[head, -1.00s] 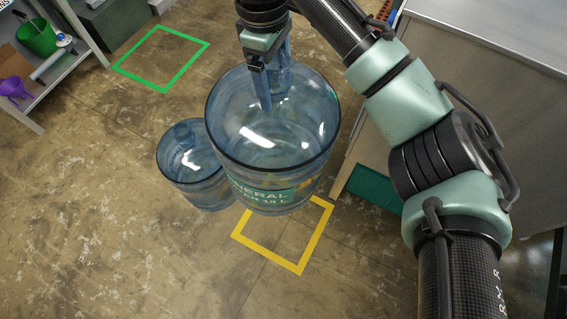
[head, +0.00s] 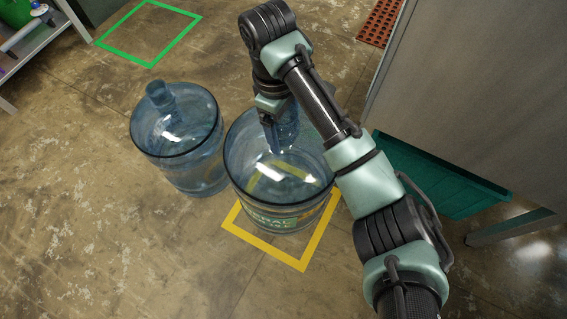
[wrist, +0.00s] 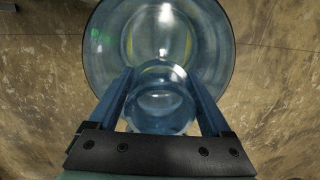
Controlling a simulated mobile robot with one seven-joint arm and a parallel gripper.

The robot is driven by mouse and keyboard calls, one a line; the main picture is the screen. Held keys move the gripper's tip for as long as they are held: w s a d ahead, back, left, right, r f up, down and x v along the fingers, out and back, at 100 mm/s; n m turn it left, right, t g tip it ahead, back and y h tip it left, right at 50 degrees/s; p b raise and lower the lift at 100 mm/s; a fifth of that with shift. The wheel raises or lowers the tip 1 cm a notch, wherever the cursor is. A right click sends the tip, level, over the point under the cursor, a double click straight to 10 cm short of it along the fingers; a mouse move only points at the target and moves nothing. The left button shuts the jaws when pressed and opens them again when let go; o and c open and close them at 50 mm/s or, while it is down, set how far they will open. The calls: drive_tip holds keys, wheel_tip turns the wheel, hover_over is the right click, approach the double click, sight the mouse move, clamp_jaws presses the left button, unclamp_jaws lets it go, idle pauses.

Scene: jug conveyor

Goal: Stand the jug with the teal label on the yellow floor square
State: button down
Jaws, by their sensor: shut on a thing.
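The jug with the teal label (head: 262,190) is a large clear blue bottle, upright over the yellow floor square (head: 263,248). Its label faces the front and shows part of a word. My gripper (head: 272,118) is shut on its neck from above. In the wrist view the two blue fingers of my gripper (wrist: 168,100) lie on either side of the neck, with the jug's round body (wrist: 215,50) beyond. The jug hides the back part of the yellow outline. I cannot tell whether its base touches the floor.
A second blue jug (head: 165,145) stands on the floor close to the left. A green floor square (head: 150,60) lies empty at the back left, near a shelf (head: 38,50). A teal bin (head: 430,180) is under the grey cabinet (head: 480,90) at right. Floor in front is clear.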

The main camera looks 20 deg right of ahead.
wheel_tip(320, 180, down, 11)
drive_tip(key=b, duration=0.6)
drive_tip(key=shift+b, duration=0.3)
drive_tip(key=shift+s+f, duration=0.1)
drive_tip(key=shift+f, duration=0.1)
unclamp_jaws()
drive_tip(key=shift+f, duration=0.1)
drive_tip(key=r+p, duration=0.2)
drive_tip(key=r, duration=0.2)
drive_tip(key=r+p, duration=0.3)
drive_tip(key=r, duration=0.1)
drive_tip(key=w+a+r+p, duration=0.1)
drive_tip(key=r+p, duration=0.1)
drive_tip(key=r, duration=0.2)
drive_tip(key=shift+r+p, duration=0.1)
drive_tip(key=shift+p, duration=0.25)
drive_tip(key=shift+w, duration=0.1)
